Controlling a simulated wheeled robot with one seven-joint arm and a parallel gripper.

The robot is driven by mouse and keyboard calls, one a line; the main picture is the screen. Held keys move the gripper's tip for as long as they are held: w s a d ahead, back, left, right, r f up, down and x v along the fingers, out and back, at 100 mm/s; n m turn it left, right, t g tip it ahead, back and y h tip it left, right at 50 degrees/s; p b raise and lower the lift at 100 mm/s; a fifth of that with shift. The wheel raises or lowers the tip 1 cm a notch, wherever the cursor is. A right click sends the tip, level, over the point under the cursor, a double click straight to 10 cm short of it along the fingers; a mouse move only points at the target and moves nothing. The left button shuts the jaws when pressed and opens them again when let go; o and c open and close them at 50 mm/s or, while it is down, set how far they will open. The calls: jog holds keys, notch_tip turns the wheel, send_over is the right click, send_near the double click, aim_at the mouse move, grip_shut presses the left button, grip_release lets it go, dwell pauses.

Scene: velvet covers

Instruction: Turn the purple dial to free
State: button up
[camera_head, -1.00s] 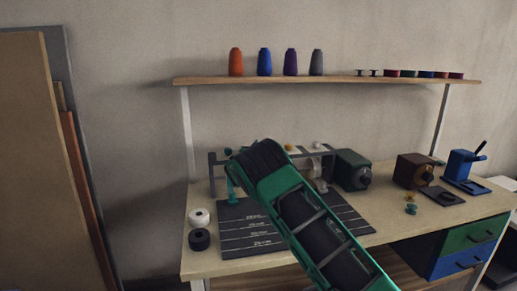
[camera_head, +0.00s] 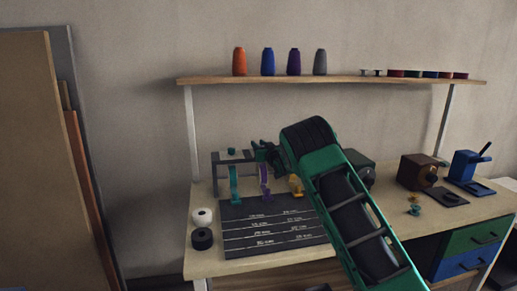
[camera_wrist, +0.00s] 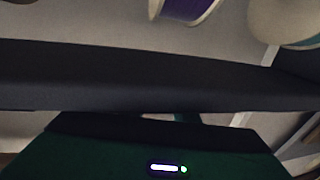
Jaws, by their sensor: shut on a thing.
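My gripper (camera_head: 262,152) is at the top bar of the grey rack (camera_head: 222,160), reaching in from the right. It is shut at the place above the purple strip-like part (camera_head: 264,182), and what is between its fingers appears to be the purple dial. The dial itself is hidden by the fingers, so its setting cannot be read. A teal dial (camera_head: 231,151) stands on the bar just left of my gripper. In the wrist view, my dark gripper body fills the middle, and the fingertips do not show clearly.
A dark marked mat (camera_head: 270,232) lies in front. White (camera_head: 203,216) and black (camera_head: 201,238) rolls stand left. Cones, including a purple one (camera_head: 294,62), stand on the shelf (camera_head: 350,80).

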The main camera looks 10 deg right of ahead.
jog(key=n+g+y, duration=0.1)
jog(key=y, duration=0.1)
jog(key=n+g+y, duration=0.1)
jog(key=n+y, duration=0.1)
jog(key=a+n+g+y, duration=0.1)
jog(key=n+y, duration=0.1)
jog(key=y, duration=0.1)
jog(key=shift+s+r, duration=0.1)
jog(key=shift+s, duration=0.2)
jog(key=shift+s+a+r+n+g+y, duration=0.1)
jog(key=shift+a+n+g+y, duration=0.1)
jog(key=shift+n+g+y, duration=0.5)
jog(key=shift+n+y, duration=0.3)
jog(key=shift+y, duration=0.2)
jog(key=o, duration=1.1)
jog(key=shift+c, duration=0.2)
jog(key=shift+a, duration=0.15)
jog(key=shift+g, duration=0.3)
jog(key=shift+s, duration=0.1)
jog(key=v, duration=1)
jog(key=shift+s+d, duration=0.15)
jog(key=shift+d, duration=0.15)
